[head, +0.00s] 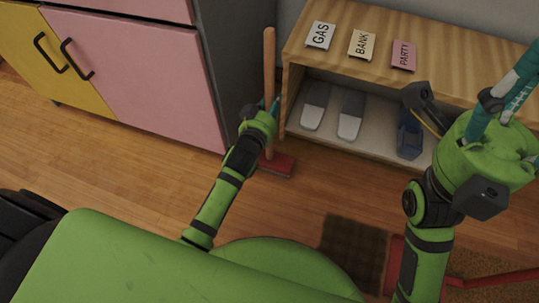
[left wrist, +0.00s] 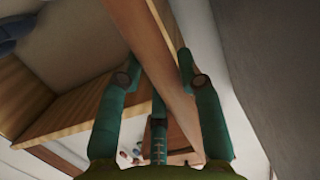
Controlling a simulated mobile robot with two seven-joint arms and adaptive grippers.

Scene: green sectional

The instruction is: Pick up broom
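The broom stands upright on the floor between the pink cabinet and the wooden shelf unit, with a wooden handle (head: 269,60) and a red head (head: 277,165). My left gripper (head: 270,106) is at the lower handle, above the head, and hides part of it. In the left wrist view the handle (left wrist: 165,75) passes between the teal fingers of the gripper (left wrist: 158,62). The left finger stands apart from the wood; the right finger overlaps its edge, and contact is unclear. My right gripper (head: 512,92) is raised at the right, fingers spread and empty.
The shelf unit (head: 455,75) holds GAS, BANK and PARTY cards on top and slippers (head: 350,115) inside. The pink cabinet (head: 140,80) is close left of the broom. A dark mat (head: 352,250) and a red bar (head: 500,278) are near my right arm. Floor at left is clear.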

